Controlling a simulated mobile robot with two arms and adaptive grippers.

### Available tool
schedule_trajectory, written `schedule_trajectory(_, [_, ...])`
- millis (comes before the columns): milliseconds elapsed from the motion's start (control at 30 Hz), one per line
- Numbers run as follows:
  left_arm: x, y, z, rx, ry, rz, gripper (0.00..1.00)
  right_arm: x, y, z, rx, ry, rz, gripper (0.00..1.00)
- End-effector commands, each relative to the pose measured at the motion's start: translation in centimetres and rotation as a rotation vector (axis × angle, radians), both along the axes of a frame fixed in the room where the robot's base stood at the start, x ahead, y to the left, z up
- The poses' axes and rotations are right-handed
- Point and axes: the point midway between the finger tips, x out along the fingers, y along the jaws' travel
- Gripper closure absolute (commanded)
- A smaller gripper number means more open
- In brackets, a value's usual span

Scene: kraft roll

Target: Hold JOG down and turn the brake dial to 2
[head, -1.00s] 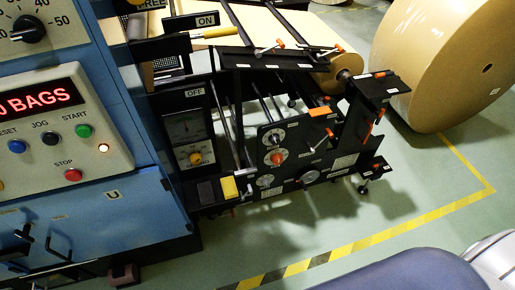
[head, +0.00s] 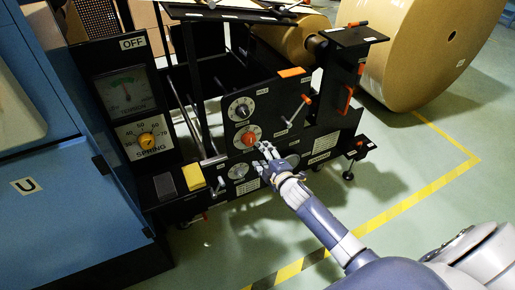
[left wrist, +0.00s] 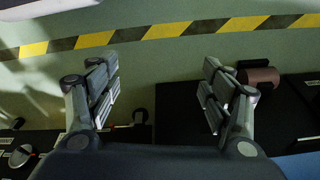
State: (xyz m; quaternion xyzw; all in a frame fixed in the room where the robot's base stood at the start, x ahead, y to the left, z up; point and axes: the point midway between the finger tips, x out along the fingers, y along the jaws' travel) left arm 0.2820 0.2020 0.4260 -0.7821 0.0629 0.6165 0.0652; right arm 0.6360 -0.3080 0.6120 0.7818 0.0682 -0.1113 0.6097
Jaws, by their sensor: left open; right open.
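Two round dials sit on the black stand panel in the head view: one with a dark knob (head: 241,108) and, below it, one with a red knob (head: 248,138). Their labels are too small to read, so I cannot tell which is the brake dial. My right gripper (head: 263,156) is open and empty, just below and right of the red knob, with no clear contact. My left gripper (left wrist: 160,85) is open and empty in the left wrist view, above the floor. The JOG button is out of view now.
A spring dial (head: 147,141) and tension gauge (head: 125,92) stand left of the stand. The blue cabinet (head: 45,170) fills the left edge. A large kraft roll (head: 425,50) lies behind. Green floor is open at front, crossed by yellow-black tape (left wrist: 170,31).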

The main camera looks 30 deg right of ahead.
Motion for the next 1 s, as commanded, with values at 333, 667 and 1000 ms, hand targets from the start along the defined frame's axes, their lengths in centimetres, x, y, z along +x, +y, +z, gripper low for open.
schedule_trajectory(333, [0.8,0.0,1.8,-0.002,-0.033,0.005,0.27,3.3,0.3,8.2,-0.238,-0.247,0.06,0.47])
schedule_trajectory(667, [0.5,0.1,5.3,-0.004,-0.053,0.008,0.27,5.5,0.3,8.7,-0.247,-0.258,0.061,0.47])
schedule_trajectory(1000, [-0.8,0.4,9.9,-0.003,-0.076,0.011,0.27,9.5,0.3,8.6,-0.246,-0.257,0.061,0.47])
